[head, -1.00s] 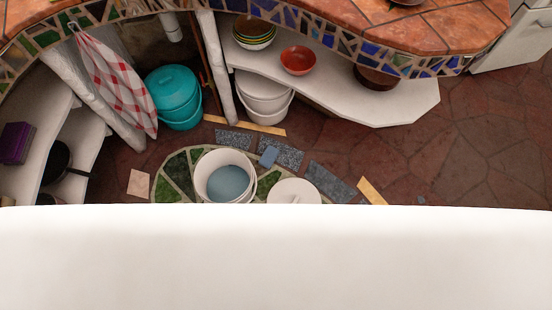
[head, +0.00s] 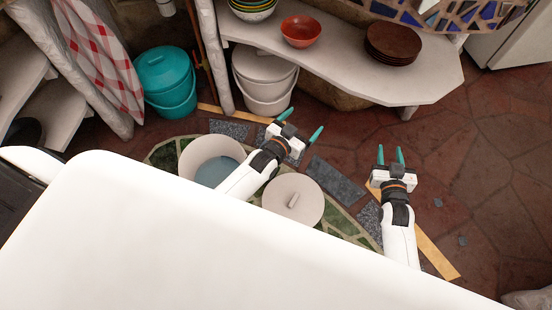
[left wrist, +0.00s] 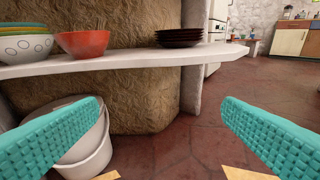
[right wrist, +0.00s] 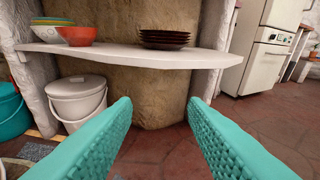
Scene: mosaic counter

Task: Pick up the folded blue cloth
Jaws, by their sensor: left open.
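I cannot see the folded blue cloth in any current view. In the earlier head view a small blue piece lay on the floor just right of the open white bucket. That spot is now covered by my left arm and gripper. My left gripper (head: 301,123) is open over the floor, right of the bucket, with nothing visible between its fingers. Its teal fingers are wide apart in the left wrist view (left wrist: 161,101). My right gripper (head: 390,152) is open and empty further right. Its fingers also show apart in the right wrist view (right wrist: 160,99).
The open white bucket (head: 200,146) and a round lid (head: 305,186) stand on the green mosaic. A white shelf (head: 425,80) holds a red bowl (head: 300,32) and brown plates (head: 393,42). Below is a lidded white bucket (head: 265,85); a teal bucket (head: 165,72) stands left. Floor at right is mostly clear.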

